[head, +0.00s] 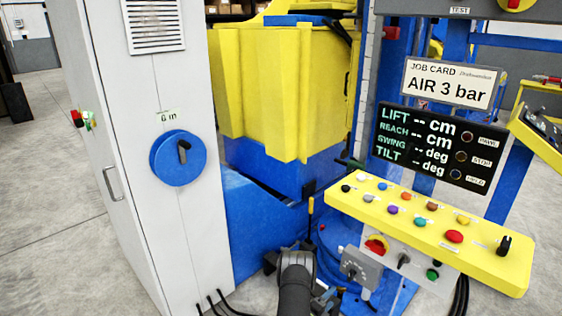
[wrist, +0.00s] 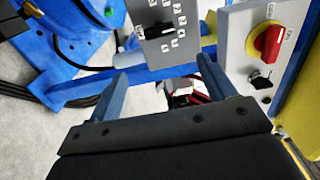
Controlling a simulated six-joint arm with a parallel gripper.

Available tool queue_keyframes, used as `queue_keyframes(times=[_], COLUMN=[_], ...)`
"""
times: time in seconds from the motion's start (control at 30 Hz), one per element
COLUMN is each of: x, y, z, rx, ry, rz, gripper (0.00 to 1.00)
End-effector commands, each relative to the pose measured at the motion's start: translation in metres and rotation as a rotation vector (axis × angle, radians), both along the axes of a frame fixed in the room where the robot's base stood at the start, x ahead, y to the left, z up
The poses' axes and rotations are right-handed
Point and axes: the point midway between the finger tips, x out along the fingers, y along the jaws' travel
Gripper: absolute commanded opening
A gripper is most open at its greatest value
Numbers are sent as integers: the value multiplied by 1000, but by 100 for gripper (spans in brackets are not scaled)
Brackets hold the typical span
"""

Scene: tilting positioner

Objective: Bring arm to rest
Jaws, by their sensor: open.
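My gripper (wrist: 163,76) shows in the wrist view with its two fingers spread wide apart. Nothing is between them, and they touch nothing that I can see. My arm (head: 294,288) rises from the bottom edge of the head view, low in front of the blue machine base and left of the yellow control desk (head: 430,235). The fingertips are hard to make out in the head view. In the wrist view a grey switch box (wrist: 160,30) lies beyond the fingers, and a red rotary switch on a yellow plate (wrist: 270,42) is to their right.
A grey cabinet (head: 140,220) with a blue rotary handle (head: 178,158) stands at left. The yellow and blue positioner (head: 285,90) is behind. A display (head: 440,148) shows dashes, under a job card (head: 450,84) reading "AIR 3 bar". Cables lie around the base; open floor is far left.

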Motion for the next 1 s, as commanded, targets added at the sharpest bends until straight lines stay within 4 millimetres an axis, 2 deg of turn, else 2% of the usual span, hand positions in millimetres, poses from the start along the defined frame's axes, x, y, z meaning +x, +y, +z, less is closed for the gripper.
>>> queue_keyframes(times=[0.1, 0.17, 0.2, 0.3, 1.0], x=[-17, -23, -14, 1, 94], y=[19, 23, 12, -3, -95], z=[0, 0, 1, 1, -1], rx=[0, 1, 0, 1, 0], ry=[3, 1, -4, -5, -1], rz=[3, 1, -4, -5, -1], gripper=[76, 76, 76, 76, 76])
